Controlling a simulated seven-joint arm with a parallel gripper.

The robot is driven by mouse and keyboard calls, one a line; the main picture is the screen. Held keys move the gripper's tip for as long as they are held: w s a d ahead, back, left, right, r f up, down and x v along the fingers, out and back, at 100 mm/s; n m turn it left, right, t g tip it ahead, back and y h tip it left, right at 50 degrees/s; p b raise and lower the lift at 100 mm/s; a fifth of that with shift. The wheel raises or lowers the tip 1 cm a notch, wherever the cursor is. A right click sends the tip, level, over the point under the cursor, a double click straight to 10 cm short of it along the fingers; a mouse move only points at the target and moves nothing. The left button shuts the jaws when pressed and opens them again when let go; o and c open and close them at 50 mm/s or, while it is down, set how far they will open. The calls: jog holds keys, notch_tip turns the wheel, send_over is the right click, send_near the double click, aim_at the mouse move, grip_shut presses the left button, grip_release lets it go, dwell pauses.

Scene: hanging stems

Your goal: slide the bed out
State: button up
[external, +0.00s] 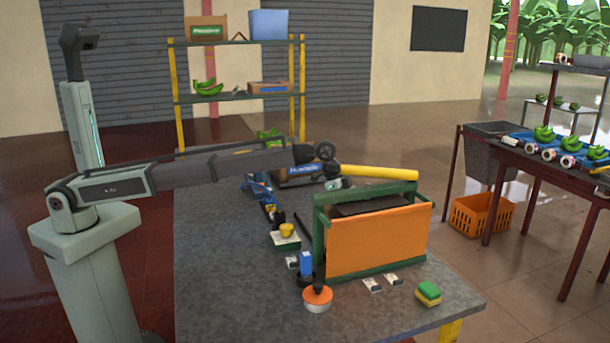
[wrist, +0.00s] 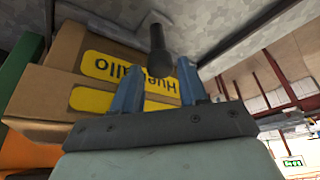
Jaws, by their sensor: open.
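No part is plainly marked as a bed. A green frame (external: 318,228) with an orange panel (external: 380,240) on its front and a dark slab (external: 370,206) in its top stands on the grey table (external: 225,270). Whether the slab is the bed, I cannot tell. My gripper (wrist: 159,72) shows two blue fingers, apart, with a dark rounded post (wrist: 158,45) appearing between or beyond them; contact is unclear. In the external view my arm's end is above and behind the frame's left side, and its fingers are hard to make out there.
A cardboard box (external: 298,171) lies behind the frame; a box with yellow labels (wrist: 90,65) is close beside my fingers. A yellow bar (external: 380,172) extends behind the frame. A sponge (external: 428,293), an orange-topped round container (external: 318,298) and small packets are in front.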

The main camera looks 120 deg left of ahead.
jog(key=shift+w+f, duration=0.3)
jog(key=shift+f, duration=0.3)
grip_shut()
